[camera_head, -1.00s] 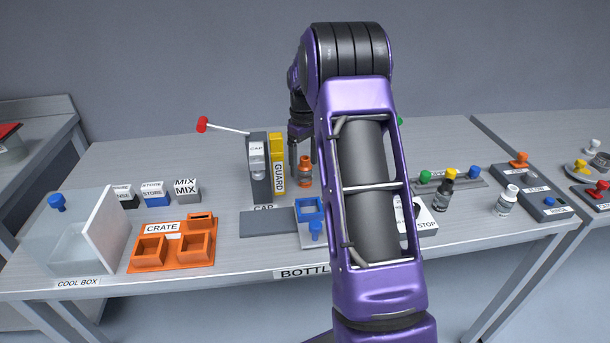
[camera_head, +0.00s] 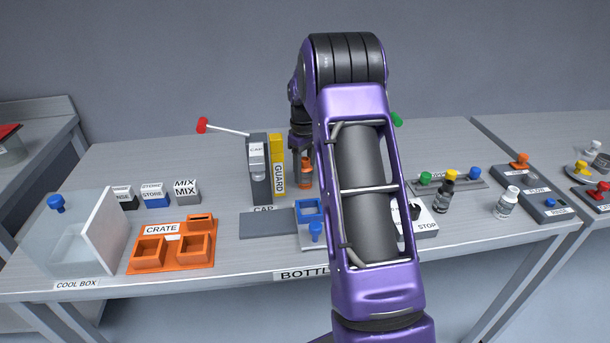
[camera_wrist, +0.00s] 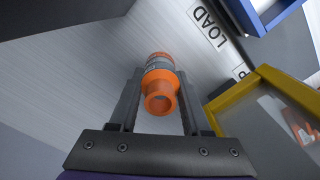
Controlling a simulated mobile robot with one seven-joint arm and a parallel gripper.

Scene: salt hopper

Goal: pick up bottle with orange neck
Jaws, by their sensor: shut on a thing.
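The bottle with the orange neck (camera_head: 306,175) stands on the table just right of the yellow guard.
The yellow guard (camera_head: 278,163) and grey cap unit stand close on the left. A blue square holder (camera_head: 309,210) is in front. The orange crate (camera_head: 172,252) and cool box (camera_head: 75,245) are at left. A dark bottle (camera_head: 445,195) and white-capped bottle (camera_head: 507,202) stand at right.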

